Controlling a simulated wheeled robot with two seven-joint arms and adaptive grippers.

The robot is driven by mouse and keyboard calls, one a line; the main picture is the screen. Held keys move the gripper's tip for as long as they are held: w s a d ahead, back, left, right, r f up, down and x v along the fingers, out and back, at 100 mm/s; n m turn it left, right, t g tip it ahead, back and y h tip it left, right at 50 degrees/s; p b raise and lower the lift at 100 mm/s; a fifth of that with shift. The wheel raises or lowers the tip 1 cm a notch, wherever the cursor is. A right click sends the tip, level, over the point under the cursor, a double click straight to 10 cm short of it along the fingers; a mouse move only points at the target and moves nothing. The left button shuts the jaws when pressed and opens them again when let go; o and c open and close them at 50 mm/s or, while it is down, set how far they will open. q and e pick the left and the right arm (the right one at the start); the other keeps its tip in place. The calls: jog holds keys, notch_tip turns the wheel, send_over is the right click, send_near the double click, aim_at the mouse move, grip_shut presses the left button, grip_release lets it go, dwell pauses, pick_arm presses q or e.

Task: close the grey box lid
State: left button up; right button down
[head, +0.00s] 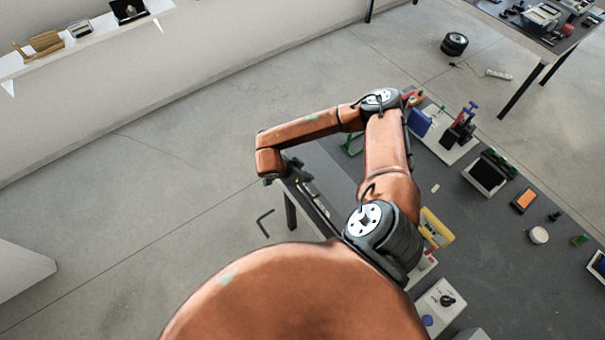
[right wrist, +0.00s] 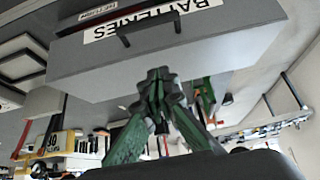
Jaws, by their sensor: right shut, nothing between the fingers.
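A grey box (right wrist: 200,60) with a white BATTERIES label (right wrist: 157,15) and a dark handle (right wrist: 148,26) fills the upper part of the right wrist view. I cannot tell which of its panels is the lid or how far it is open. My right gripper (right wrist: 160,80) has green fingers that are shut and empty. Its tips overlap the box's lower edge in that view; contact is unclear. In the head view my right gripper (head: 292,172) is small and dark, at the end of the orange arm, by the table's left edge. I cannot make out the box there. My left gripper is not in view.
A dark table (head: 500,260) on the right holds a black-and-white tray (head: 489,174), an orange-screened device (head: 524,200), a yellow item (head: 436,226) and a white control box (head: 440,303). My orange arm covers the middle. Floor (head: 130,200) is clear at left.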

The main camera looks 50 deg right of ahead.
aim_at(313, 184)
jog(key=f+p, duration=0.1)
jog(key=f, duration=0.1)
jog(key=f+p, duration=0.1)
jog(key=f, duration=0.1)
jog(key=shift+d+f, duration=0.2)
jog(key=shift+f, duration=0.15)
jog(key=shift+a+f, duration=0.5)
jog(key=shift+f, duration=0.15)
